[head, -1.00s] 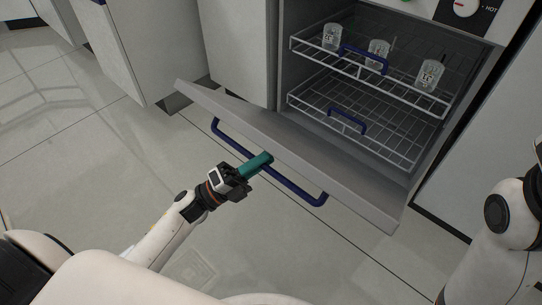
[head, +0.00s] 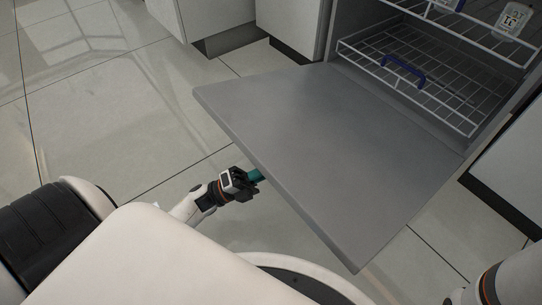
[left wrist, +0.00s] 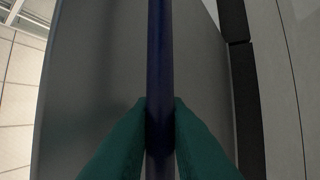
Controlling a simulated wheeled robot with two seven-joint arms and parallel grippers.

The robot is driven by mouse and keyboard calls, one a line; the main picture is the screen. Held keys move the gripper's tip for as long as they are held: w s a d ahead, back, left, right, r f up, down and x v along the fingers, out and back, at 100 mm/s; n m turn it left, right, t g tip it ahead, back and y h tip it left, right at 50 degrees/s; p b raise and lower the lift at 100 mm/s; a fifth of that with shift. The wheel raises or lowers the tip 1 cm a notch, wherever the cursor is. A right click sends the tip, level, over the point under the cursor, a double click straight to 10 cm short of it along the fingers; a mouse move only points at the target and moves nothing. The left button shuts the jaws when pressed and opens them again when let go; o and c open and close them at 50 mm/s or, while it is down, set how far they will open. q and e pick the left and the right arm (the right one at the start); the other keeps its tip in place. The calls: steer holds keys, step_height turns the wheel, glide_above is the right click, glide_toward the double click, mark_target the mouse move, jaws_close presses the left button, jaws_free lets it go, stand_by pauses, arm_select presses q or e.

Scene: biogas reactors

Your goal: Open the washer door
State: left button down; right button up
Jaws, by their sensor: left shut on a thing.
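The grey washer door (head: 325,155) is folded down and lies nearly flat in the head view, its inner face up. Its blue handle is hidden under the door there. In the left wrist view the dark blue handle bar (left wrist: 160,70) runs top to bottom in front of the door's outer face (left wrist: 100,80). My left gripper (head: 258,175) is at the door's near edge, partly hidden by it. Its green fingers (left wrist: 160,125) are shut on the bar, one on each side. Only part of my right arm shows at the lower right of the head view; its gripper is out of view.
The washer's lower wire rack (head: 420,85) with a blue handle (head: 403,68) is inside the open cavity. The upper rack (head: 470,30) carries a beaker (head: 512,20). White cabinets (head: 215,20) stand behind on the left. The tiled floor (head: 110,100) is clear at left.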

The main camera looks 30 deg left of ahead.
arm_select(q)
steer(key=shift+s+f, duration=0.1)
steer(key=shift+f, duration=0.55)
steer(key=c, duration=1.4)
jaws_free()
steer(key=shift+s+a, duration=0.1)
steer(key=shift+a, duration=0.05)
steer(key=p+v, duration=0.3)
steer(key=v, duration=0.8)
steer(key=shift+s+a+f, duration=0.2)
steer(key=shift+f, duration=0.05)
